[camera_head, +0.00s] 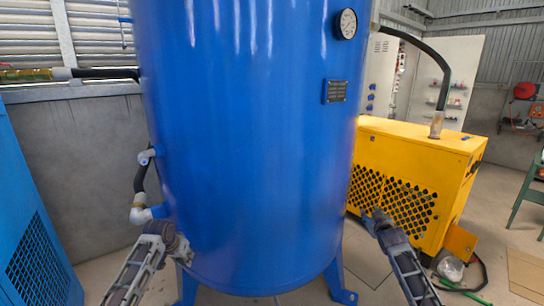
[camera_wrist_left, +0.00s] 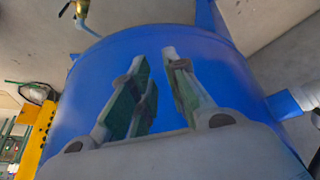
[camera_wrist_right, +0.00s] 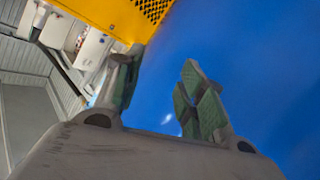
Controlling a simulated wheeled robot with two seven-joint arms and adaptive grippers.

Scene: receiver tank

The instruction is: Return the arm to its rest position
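My left gripper (camera_head: 176,240) is low at the left, in front of the lower left side of the blue tank (camera_head: 245,150). In the left wrist view its two fingers (camera_wrist_left: 160,65) stand apart with nothing between them, and the tank fills the background. My right gripper (camera_head: 377,218) is low at the right of the tank, in front of the yellow machine. In the right wrist view its fingers (camera_wrist_right: 163,60) are spread with nothing between them, facing the tank wall. I cannot tell how far either gripper is from the tank.
A pipe fitting (camera_head: 142,212) juts from the tank's lower left, near my left gripper. The yellow machine (camera_head: 410,185) stands at the right, its small flap (camera_head: 460,242) low down. A blue cabinet (camera_head: 30,220) stands at the far left. A gauge (camera_head: 346,24) is high on the tank.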

